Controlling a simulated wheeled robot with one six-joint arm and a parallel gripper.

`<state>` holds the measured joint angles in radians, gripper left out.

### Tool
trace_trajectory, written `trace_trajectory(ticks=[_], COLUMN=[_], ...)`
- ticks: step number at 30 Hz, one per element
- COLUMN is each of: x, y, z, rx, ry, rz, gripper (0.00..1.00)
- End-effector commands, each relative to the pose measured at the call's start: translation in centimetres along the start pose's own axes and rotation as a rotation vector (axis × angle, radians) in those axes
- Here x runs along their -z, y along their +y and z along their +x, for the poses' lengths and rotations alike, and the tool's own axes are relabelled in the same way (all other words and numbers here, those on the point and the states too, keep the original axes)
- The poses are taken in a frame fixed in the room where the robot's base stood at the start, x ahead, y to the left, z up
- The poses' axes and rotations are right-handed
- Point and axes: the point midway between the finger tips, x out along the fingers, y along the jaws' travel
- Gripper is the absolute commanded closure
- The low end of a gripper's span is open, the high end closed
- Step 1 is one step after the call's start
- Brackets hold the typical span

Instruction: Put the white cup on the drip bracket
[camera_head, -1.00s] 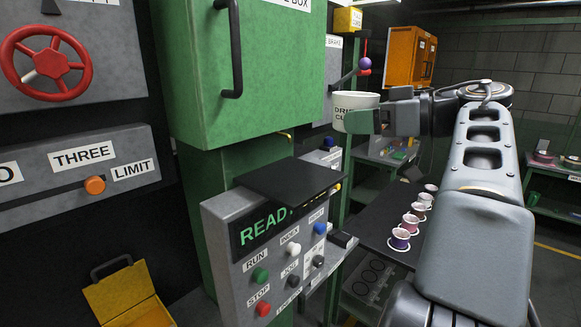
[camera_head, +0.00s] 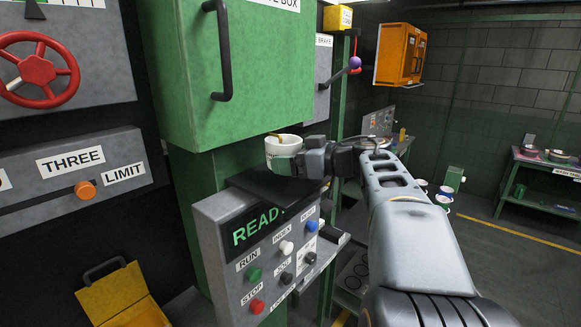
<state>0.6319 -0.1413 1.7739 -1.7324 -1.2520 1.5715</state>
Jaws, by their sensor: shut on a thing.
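The white cup (camera_head: 284,146) is upright, just below the front lower edge of the green cabinet. My gripper (camera_head: 296,163) is shut on it from the right, and the fingers cover part of its label. A small brass-coloured piece (camera_head: 277,136) under the cabinet shows at the cup's mouth; I cannot tell whether they touch. No part is labelled as the drip bracket, so I cannot tell for certain which it is. A flat black plate (camera_head: 262,188) lies below the cup, above the READY panel. The cup appears a little above this plate, but the gap is hard to judge.
The green cabinet (camera_head: 235,75) with its black handle (camera_head: 221,50) is close above and behind the cup. The grey button panel (camera_head: 262,250) stands below. Several small cups (camera_head: 443,199) are behind my arm on the right. Open floor lies farther right.

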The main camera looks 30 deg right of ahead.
Motion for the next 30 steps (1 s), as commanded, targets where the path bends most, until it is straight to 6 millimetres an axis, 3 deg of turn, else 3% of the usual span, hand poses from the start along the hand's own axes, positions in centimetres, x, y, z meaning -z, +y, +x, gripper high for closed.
trace_trajectory(ticks=[6,20,21,26,30], x=[-2.0,-2.6,-2.6,-2.5,-2.5], y=[0.0,0.1,0.1,0.1,0.1], z=[0.2,0.3,0.3,0.3,0.3], rx=[-0.002,-0.001,-0.001,-0.001,-0.001], ry=[0.001,0.000,0.000,0.000,0.000], rz=[0.001,0.001,0.000,0.000,0.000], gripper=[0.46,0.46,0.14,0.00,0.00])
